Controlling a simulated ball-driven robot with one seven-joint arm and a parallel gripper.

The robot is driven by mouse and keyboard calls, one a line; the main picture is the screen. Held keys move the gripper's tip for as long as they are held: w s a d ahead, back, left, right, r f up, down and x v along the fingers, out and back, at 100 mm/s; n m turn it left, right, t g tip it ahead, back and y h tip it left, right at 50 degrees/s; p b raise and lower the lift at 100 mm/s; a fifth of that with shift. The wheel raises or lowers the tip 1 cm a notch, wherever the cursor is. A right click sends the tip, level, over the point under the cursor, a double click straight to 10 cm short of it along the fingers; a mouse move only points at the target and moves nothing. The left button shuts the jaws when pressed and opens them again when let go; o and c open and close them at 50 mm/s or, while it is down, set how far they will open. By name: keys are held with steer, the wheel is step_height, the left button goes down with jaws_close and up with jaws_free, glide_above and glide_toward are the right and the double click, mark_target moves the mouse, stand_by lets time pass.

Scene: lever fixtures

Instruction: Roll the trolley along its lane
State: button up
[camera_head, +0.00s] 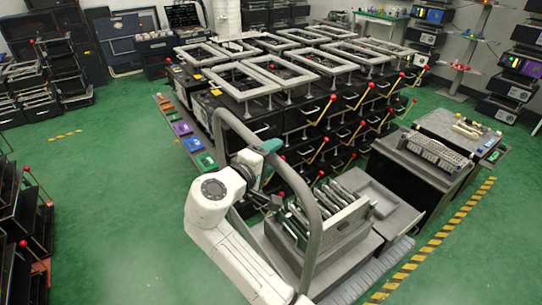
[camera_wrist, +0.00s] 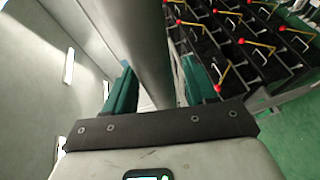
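The trolley is a grey cart with a tall arched tube handle (camera_head: 299,188) at its near left side. It carries a rack of several metal rods (camera_head: 335,207) and has a flat grey deck. My gripper (camera_head: 270,172) is at the upper part of the handle. In the wrist view the grey handle tube (camera_wrist: 143,45) runs between the two teal fingers of my gripper (camera_wrist: 157,85). The fingers stand wide apart, one on each side of the tube, with a narrow gap seeming to show at the right finger. The contact at the tube is partly hidden.
A large block of black drawer units (camera_head: 300,125) with red-knobbed yellow levers stands behind the trolley. Yellow-black floor tape (camera_head: 440,236) runs along the right side. Green floor is open at the left.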

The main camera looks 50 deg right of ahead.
jaws_close()
stand_by(0.3)
steer(key=shift+a, duration=0.15)
